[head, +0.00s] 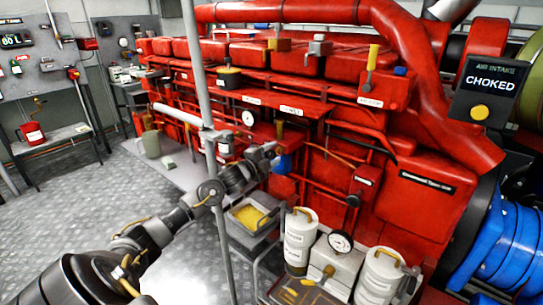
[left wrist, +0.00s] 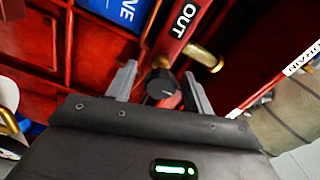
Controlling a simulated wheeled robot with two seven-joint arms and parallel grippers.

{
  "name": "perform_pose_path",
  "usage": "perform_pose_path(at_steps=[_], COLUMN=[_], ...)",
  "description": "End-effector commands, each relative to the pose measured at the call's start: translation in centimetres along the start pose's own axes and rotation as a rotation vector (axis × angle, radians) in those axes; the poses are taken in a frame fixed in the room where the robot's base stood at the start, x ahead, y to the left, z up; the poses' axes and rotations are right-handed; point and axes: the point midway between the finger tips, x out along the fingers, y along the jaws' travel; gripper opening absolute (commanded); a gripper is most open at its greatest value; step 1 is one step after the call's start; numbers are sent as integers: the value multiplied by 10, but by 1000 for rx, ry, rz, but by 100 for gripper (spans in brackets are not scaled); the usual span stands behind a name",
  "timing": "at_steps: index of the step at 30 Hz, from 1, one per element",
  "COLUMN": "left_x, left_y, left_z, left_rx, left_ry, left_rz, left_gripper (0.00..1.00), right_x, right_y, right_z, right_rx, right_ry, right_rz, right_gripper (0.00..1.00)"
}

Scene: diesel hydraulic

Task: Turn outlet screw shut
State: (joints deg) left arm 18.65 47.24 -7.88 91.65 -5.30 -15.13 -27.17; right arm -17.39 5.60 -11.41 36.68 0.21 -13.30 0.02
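In the left wrist view a small black knob (left wrist: 161,84) sits between my left gripper's fingers, at the end of a red block (left wrist: 187,28) marked OUT; it appears to be the outlet screw. My left gripper (left wrist: 160,86) is open, with a narrow gap on each side of the knob. I cannot tell how deep the knob lies between the fingertips. In the head view my left gripper (head: 272,156) reaches the red engine's (head: 330,150) front side, beside a blue part (head: 284,163); the knob cannot be made out there. My right gripper is out of view.
A brass fitting (left wrist: 204,56) sticks out just right of the knob. A grey upright post (head: 222,240) stands close to my left arm. Below are a tray with yellow contents (head: 232,224), white canisters (head: 300,240) and a gauge (head: 340,242). The floor at left is clear.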

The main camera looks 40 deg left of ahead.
Motion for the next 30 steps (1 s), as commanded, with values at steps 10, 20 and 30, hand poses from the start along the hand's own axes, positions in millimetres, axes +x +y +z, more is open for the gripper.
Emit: perform_pose_path(at_steps=[10, 20, 30], left_x=[-6, -63, -103], left_y=[1, 3, 1], left_z=[1, 1, 1], left_rx=[-1, 2, -1], left_ry=[-1, 0, -1], left_rz=[0, 3, 1], left_gripper=[52, 52, 52], right_x=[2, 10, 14], right_y=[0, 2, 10], right_z=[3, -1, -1], right_rx=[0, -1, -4], right_ry=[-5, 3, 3], right_rz=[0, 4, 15], right_gripper=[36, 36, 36])
